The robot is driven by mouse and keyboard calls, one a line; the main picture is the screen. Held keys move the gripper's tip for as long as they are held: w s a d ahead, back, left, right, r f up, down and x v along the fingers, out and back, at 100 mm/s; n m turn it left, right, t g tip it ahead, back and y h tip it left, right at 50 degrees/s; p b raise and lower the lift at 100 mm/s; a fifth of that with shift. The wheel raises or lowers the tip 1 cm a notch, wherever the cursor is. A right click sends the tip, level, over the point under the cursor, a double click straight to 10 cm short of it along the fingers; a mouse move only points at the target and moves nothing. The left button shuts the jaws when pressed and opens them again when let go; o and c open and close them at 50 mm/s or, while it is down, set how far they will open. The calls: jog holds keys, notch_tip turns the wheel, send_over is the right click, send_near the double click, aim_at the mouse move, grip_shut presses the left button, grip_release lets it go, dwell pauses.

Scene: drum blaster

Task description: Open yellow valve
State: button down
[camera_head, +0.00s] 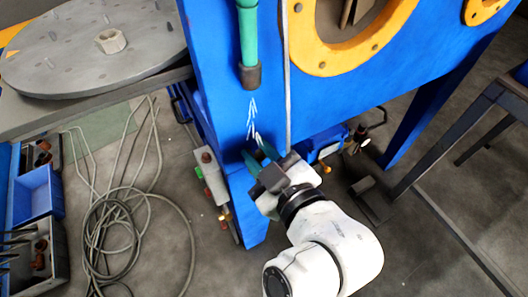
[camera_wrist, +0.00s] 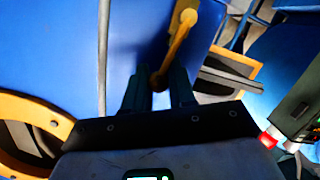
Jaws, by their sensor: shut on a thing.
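The yellow valve (camera_wrist: 178,40) shows in the wrist view as a bent yellow lever against the blue machine panel. Its lower end lies between the two dark fingers of my gripper (camera_wrist: 158,80), which is shut on it. In the head view my gripper (camera_head: 262,157) is against the lower blue leg panel of the machine, just below the white arrow markings. The valve cannot be made out there, as my gripper and wrist cover that spot.
The blue machine (camera_head: 350,85) carries a green hose (camera_head: 248,35) and a yellow ring (camera_head: 305,55). A control box (camera_head: 211,178) is mounted left of my gripper. Coiled cable (camera_head: 125,220) lies on the left floor. A dark metal frame (camera_head: 440,150) stands at right.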

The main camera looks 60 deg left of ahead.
jog(key=shift+d+f, duration=0.1)
jog(key=shift+f, duration=0.1)
dwell(0.4)
jog(key=c, duration=1.3)
grip_release()
jog(key=shift+o, duration=1.4)
jog(key=shift+r, duration=0.1)
jog(key=d+r+p, duration=0.1)
jog(key=d+r, duration=0.1)
jog(key=d, duration=0.8)
jog(key=shift+s+d, duration=0.25)
jog(key=shift+s, duration=0.15)
